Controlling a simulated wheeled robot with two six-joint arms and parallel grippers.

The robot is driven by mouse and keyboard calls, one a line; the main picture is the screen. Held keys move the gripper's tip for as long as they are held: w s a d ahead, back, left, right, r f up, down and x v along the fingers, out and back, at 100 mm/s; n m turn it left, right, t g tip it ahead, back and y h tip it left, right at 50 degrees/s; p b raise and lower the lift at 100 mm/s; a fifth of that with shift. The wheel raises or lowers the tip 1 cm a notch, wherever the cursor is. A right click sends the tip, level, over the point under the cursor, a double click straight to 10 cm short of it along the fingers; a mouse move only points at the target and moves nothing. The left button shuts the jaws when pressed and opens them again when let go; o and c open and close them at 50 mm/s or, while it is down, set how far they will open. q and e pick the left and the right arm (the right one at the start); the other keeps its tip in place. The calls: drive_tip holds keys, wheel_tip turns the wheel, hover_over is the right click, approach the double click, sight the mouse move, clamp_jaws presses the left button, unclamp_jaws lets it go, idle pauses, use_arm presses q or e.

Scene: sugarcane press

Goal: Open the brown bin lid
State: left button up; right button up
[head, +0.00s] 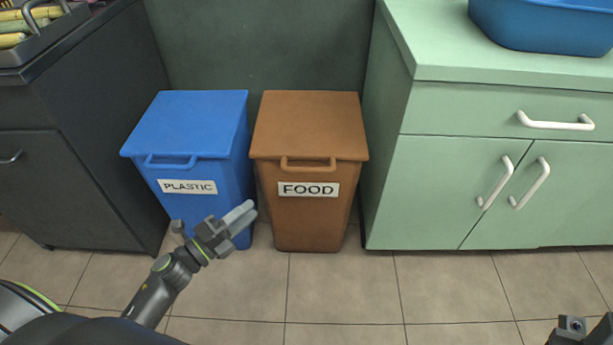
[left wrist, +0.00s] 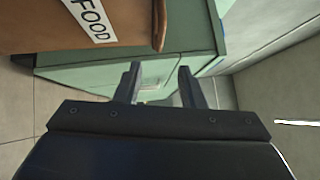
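The brown bin (head: 308,215) stands on the floor with a white FOOD label on its front. Its brown lid (head: 310,120) is closed, with a loop handle (head: 308,164) at the front edge. My left gripper (head: 247,216) is in front of the blue bin's lower right side, left of and below the brown handle, touching nothing that I can see. In the left wrist view its two fingers (left wrist: 158,85) are apart with nothing between them. The brown bin (left wrist: 40,28) and the handle (left wrist: 160,25) show at the top there. My right gripper's fingers are out of view.
A blue PLASTIC bin (head: 190,120) with a closed lid stands just left. A dark cabinet (head: 90,130) is at the left, a green cabinet (head: 440,170) close at the right with a blue basin (head: 540,25) on top. The tiled floor in front is clear.

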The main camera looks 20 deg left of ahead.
sight(302, 169)
use_arm(q)
drive_tip(key=x, duration=1.7)
drive_tip(key=shift+w+d+r, duration=0.1)
drive_tip(key=shift+d+r, duration=0.05)
drive_tip(key=shift+c, duration=0.5)
clamp_jaws()
